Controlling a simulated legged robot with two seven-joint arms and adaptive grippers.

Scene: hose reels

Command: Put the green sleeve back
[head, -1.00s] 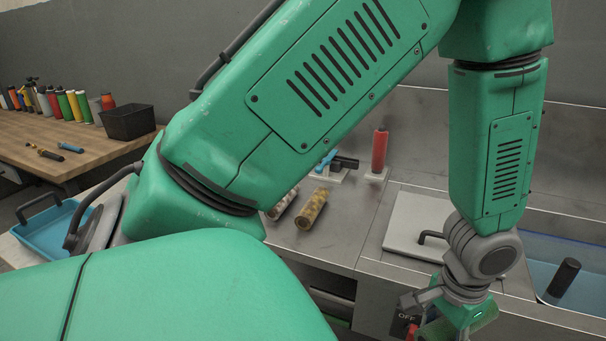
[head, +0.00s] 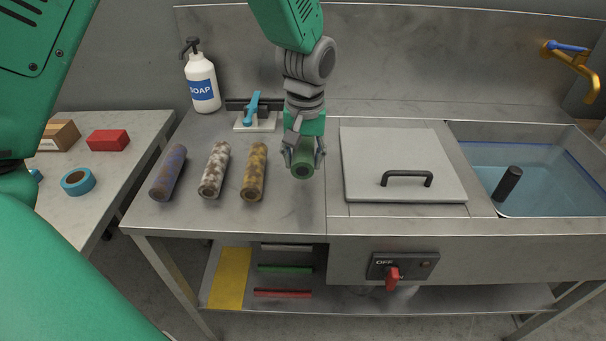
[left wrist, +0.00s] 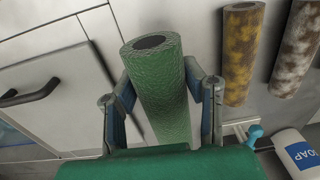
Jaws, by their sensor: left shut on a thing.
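The green sleeve (head: 303,170) is a hollow, textured roll. My left gripper (head: 303,153) is shut on it, with the fingers on both sides, over the steel counter right of the other rolls. In the left wrist view the sleeve (left wrist: 160,80) sticks out between the two fingers (left wrist: 163,108), its dark open end toward the upper left. I cannot tell whether it touches the counter. A row of mottled rolls lies to the left: blue-brown (head: 168,173), white-brown (head: 214,170) and yellow-brown (head: 254,172). My right gripper is not in view.
A soap bottle (head: 202,82) and a blue-handled clamp (head: 253,110) stand behind. A handled lid (head: 385,150) and a water-filled sink (head: 535,175) lie to the right. A switch box (head: 402,266) is on the front. A side table (head: 120,135) is at left.

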